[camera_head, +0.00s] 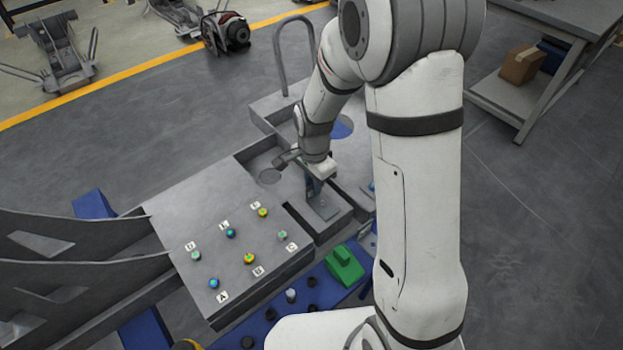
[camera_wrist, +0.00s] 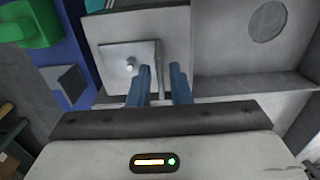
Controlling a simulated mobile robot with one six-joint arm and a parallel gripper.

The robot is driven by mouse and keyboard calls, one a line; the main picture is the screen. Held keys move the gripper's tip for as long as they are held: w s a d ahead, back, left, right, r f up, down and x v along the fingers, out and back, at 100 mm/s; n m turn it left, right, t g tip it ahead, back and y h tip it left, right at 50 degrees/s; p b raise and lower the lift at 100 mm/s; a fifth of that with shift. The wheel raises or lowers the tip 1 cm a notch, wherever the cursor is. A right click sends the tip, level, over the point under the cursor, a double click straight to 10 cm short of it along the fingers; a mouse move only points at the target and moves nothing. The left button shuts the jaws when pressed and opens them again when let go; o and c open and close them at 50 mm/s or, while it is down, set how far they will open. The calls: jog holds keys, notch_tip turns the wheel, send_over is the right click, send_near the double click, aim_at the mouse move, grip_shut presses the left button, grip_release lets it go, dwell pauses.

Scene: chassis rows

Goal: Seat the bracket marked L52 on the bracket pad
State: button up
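A grey metal bracket (camera_head: 325,206) lies with its flat base on a grey block in the chassis recess. No L52 mark is legible. My gripper (camera_head: 314,188) points down just above the bracket. In the wrist view my gripper's blue fingers (camera_wrist: 163,88) are apart, with the thin upright part showing between them and a gap on the right side. Whether the left finger touches it is unclear.
A grey plate (camera_head: 232,243) with several coloured, lettered knobs lies to the left. A green block (camera_head: 344,265) and several dark cylinders sit on a blue tray (camera_head: 330,291) in front. A tall bent grey bar (camera_head: 283,50) rises behind. My arm hides the right side.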

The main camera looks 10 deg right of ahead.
jog(key=shift+o, duration=1.2)
jog(key=shift+f, duration=0.95)
notch_tip(320, 180, up, 10)
jog(key=p, duration=0.7)
